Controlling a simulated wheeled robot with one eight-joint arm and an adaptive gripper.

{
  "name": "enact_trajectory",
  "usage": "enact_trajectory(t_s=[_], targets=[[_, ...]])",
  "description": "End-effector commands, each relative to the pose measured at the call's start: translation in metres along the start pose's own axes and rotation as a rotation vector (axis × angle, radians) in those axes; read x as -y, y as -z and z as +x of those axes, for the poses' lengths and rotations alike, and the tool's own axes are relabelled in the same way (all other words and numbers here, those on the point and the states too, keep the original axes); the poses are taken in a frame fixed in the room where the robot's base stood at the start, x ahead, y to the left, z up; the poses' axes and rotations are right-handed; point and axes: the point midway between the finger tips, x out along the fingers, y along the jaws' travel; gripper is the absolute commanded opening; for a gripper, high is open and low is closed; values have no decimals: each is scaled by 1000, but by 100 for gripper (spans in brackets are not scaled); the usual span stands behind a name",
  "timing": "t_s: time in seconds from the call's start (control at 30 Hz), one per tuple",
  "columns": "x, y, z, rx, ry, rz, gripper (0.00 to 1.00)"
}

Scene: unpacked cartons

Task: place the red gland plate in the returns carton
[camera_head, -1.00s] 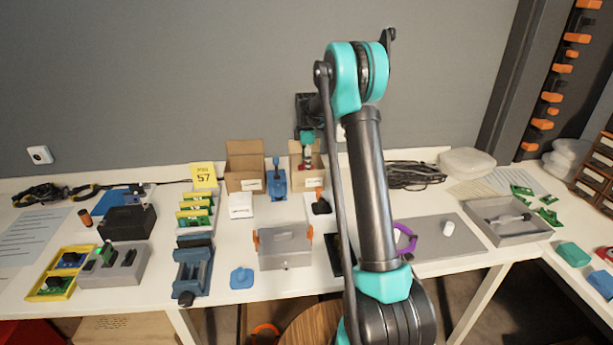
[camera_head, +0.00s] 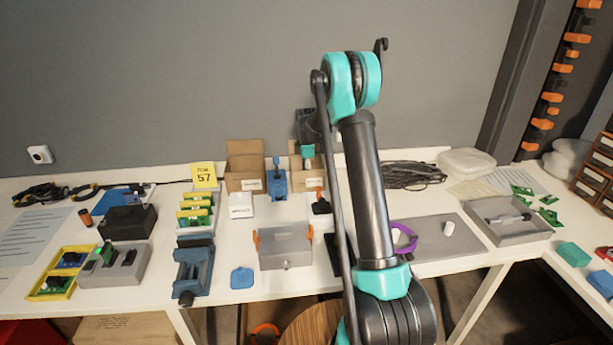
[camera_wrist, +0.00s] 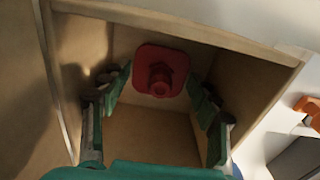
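The red gland plate (camera_wrist: 144,58) is a square with rounded corners and a round boss in its middle. It shows in the wrist view, inside a brown carton (camera_wrist: 152,139). My gripper (camera_wrist: 160,80) reaches down into this carton, with its green fingers at the plate's two sides. The fingertips appear to be shut on its edges, though the contact is hard to make out. In the head view, my gripper (camera_head: 307,152) is at the right one of two open cartons (camera_head: 295,180), and the plate is hidden there.
The left open carton (camera_head: 245,183) stands close by, with a blue device (camera_head: 278,184) between the two. A grey box (camera_head: 285,250) with orange latches stands in front. A black cable coil (camera_head: 413,175) lies to the right. A yellow sign (camera_head: 204,175) stands to the left.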

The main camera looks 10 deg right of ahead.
Motion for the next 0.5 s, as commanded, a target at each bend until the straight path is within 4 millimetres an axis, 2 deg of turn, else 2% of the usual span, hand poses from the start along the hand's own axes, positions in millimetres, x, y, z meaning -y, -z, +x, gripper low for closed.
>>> enact_trajectory(t_s=[0.33,0.5], targets=[[0,0,-3,0,0,0,64],[0,0,-24,0,0,0,64]])
